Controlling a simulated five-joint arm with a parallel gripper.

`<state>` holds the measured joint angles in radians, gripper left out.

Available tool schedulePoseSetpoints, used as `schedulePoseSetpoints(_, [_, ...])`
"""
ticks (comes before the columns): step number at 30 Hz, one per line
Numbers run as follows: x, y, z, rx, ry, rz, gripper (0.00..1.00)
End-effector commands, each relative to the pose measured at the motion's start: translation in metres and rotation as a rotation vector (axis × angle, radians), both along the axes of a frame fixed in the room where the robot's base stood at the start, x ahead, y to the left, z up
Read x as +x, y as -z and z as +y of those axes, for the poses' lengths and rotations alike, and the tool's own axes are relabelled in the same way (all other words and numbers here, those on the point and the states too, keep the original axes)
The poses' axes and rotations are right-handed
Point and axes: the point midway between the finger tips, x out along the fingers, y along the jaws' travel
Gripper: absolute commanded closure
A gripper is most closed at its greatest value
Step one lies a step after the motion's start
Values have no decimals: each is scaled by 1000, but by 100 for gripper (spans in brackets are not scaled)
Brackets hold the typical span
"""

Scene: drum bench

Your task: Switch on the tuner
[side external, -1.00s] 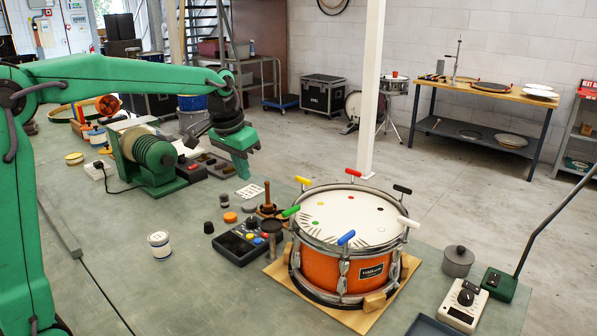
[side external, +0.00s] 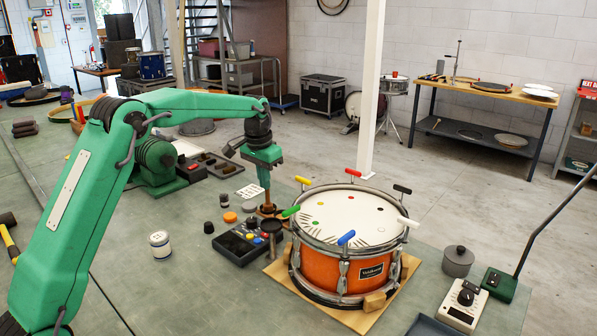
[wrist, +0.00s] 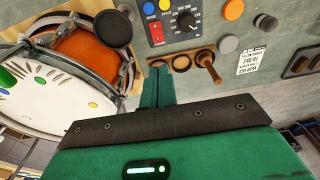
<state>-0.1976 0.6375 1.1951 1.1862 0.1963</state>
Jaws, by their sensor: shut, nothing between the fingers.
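A black control box (side external: 240,243) with coloured buttons lies left of the orange drum. In the wrist view the box (wrist: 172,38) shows blue, yellow and red buttons, a dial knob (wrist: 187,22) and a red rocker switch (wrist: 156,32). A white device (side external: 463,304) with a dark dial stands right of the drum. I cannot tell for certain which is the tuner, or the switch's state. My gripper (side external: 265,183) is shut and empty, pointing down above the wooden holder behind the box. In the wrist view its fingertips (wrist: 160,70) are close to that holder.
The orange drum (side external: 342,264) with coloured key handles stands beside the box. A wooden peg (wrist: 207,66) stands in the holder (wrist: 182,63). A printed card (wrist: 251,62), round pucks and a white jar (side external: 160,244) lie around.

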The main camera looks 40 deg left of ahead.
Motion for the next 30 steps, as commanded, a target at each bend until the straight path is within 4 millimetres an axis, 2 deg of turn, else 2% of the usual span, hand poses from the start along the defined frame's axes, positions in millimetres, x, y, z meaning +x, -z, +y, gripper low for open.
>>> schedulePoseSetpoints(19, [2, 8, 1, -1, 0, 5, 100])
schedulePoseSetpoints(26, [4, 29, 1, -1, 0, 6, 100])
schedulePoseSetpoints(30, [7, 48, 1, -1, 0, 6, 100])
